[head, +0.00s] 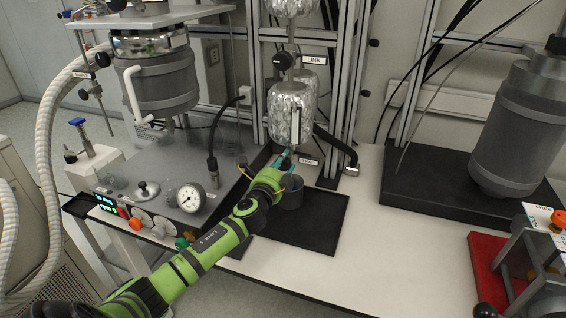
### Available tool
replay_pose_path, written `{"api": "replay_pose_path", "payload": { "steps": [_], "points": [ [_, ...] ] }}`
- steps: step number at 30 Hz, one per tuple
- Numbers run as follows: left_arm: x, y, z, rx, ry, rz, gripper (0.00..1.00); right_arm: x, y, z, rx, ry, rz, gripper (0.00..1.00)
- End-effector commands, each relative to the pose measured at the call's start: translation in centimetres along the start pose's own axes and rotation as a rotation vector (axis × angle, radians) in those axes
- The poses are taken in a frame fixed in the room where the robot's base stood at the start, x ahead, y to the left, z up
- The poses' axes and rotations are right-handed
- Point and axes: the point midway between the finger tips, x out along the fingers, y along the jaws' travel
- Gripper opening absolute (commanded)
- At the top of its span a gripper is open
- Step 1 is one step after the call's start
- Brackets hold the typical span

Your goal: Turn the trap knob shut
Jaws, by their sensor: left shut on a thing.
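The foil-wrapped trap vessel (291,112) hangs on the metal frame, with a small TRAP label (308,161) below it. My left gripper (284,160) is just under the vessel, left of the label. Its jaws are shut on the trap knob, which the gripper mostly hides. I cannot tell the knob's turn angle. A dark cup (291,193) stands under the gripper on a black tray (318,222). My right gripper is not in view.
A larger grey vessel (520,130) stands on the right, with a red-based device (485,262) in front. The white bench (395,265) between is clear.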

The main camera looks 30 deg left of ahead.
Motion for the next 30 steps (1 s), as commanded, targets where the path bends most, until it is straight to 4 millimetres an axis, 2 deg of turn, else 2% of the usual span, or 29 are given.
{"api": "replay_pose_path", "payload": {
  "steps": [12,30],
  "points": [
    [0.04,-0.16,0.2,0.282,-0.004,0.0,0.09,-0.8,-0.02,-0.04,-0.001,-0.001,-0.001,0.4],
    [0.06,-0.18,0.2,0.371,-0.005,-0.002,0.09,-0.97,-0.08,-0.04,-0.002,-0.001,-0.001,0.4]
  ]
}}
